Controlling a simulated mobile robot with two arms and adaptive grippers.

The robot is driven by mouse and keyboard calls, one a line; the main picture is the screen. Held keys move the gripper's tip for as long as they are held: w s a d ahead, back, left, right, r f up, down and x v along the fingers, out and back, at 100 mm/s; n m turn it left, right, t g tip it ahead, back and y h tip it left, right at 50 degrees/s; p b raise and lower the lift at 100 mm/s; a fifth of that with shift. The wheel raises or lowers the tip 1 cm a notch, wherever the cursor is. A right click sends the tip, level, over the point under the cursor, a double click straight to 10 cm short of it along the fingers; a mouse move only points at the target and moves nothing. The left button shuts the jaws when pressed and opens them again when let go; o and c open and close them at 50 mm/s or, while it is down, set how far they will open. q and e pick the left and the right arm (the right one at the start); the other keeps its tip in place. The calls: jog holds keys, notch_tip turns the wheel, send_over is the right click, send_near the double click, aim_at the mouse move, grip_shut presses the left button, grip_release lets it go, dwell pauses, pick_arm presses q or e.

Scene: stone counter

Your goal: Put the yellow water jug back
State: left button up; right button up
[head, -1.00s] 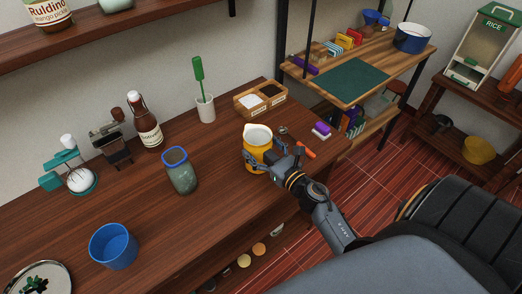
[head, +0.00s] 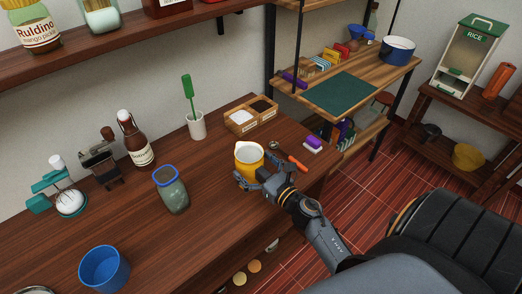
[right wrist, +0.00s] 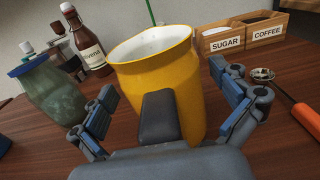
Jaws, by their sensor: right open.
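The yellow water jug (head: 250,159) stands upright on the dark wooden counter (head: 222,215), near its right end. Its white inside shows at the top. My right gripper (head: 262,180) is right at the jug, on its near side. In the right wrist view the jug (right wrist: 158,80) fills the middle, between the spread fingers of the open gripper (right wrist: 165,110). One finger is left of the jug and one right of it, with gaps visible. My left gripper is not in view.
A green jar with a blue rim (head: 172,190), a brown bottle (head: 136,142) and a blue cup (head: 103,268) stand left of the jug. A sugar and coffee box (head: 250,115) is behind it. An orange-handled tool (head: 298,162) and a purple-and-white block (head: 312,145) lie to its right.

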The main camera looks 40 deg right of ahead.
jog(key=s+b, duration=0.1)
jog(key=s, duration=0.2)
jog(key=s+b, duration=0.1)
jog(key=s, duration=0.3)
jog(key=s+b, duration=0.1)
jog(key=s, duration=0.3)
jog(key=shift+s+d+b, duration=0.1)
jog(key=shift+d+b, duration=0.25)
jog(key=shift+d, duration=0.05)
jog(key=shift+s+r, duration=0.15)
jog(key=shift+s, duration=0.25)
